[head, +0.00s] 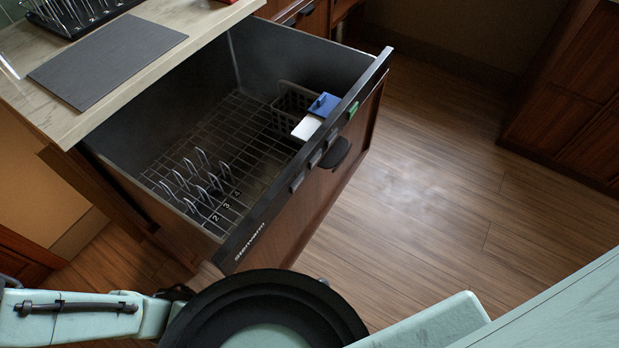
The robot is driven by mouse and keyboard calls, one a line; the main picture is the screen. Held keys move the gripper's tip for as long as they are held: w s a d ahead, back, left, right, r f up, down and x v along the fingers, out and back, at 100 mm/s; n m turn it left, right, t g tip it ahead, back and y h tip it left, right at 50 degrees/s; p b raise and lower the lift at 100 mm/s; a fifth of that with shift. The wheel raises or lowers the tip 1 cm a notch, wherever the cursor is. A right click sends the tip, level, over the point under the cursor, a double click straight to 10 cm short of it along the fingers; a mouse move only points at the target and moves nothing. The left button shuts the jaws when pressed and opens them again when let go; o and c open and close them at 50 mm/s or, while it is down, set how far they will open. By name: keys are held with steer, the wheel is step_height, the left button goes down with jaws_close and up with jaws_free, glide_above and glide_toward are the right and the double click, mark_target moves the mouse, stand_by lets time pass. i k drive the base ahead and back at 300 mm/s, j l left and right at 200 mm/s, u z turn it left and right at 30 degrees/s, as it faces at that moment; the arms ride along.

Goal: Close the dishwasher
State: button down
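The dishwasher is a drawer type (290,187) with a wooden front, pulled out from under the counter and standing open. Inside are a wire rack with several tines (200,190), a grey basket (290,105), and a blue and white item (315,116) by the front wall. A dark handle (336,152) is on the outer face, below a black top edge with buttons and a green mark. Parts of my arm show along the bottom of the head view, near the drawer's front-left corner. My gripper is not in view.
The counter (205,35) above holds a dark grey mat (108,60) and a black dish rack (75,12). The wooden floor (430,190) in front of the drawer is clear. A wooden cabinet (570,100) stands at the right.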

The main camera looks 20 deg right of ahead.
mark_target(199, 152)
steer(key=k+j+z, duration=0.1)
steer(key=z, duration=0.25)
steer(key=k+z, duration=0.2)
steer(key=z, duration=0.2)
steer(key=k+z, duration=0.2)
steer(key=z, duration=0.15)
